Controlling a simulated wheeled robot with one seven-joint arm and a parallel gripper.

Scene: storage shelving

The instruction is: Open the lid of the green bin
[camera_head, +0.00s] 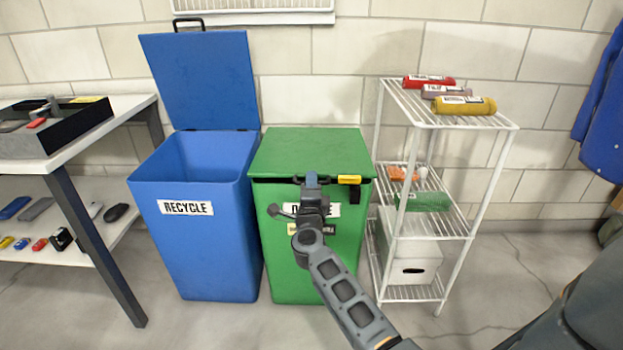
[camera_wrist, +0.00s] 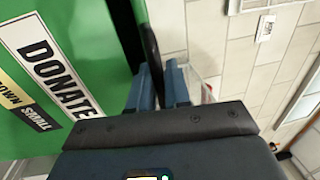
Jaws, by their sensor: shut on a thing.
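The green bin (camera_head: 345,245) stands in the middle of the head view with its lid (camera_head: 312,152) lying down over it. A dark gap shows under the lid's front edge. My gripper (camera_head: 311,181) is at the middle of that front edge, in front of the bin's label. In the wrist view, the blue fingers (camera_wrist: 158,84) are closed on the black lid handle (camera_wrist: 149,40), with the green wall and DONATE label (camera_wrist: 52,65) at left. My gripper and arm hide part of the handle and label in the head view.
A blue recycle bin (camera_head: 205,240) with its lid raised stands close at left. A white wire rack (camera_head: 445,228) with several items stands close at right. A yellow piece (camera_head: 349,179) sits at the lid's front edge. A table (camera_head: 65,163) is at far left.

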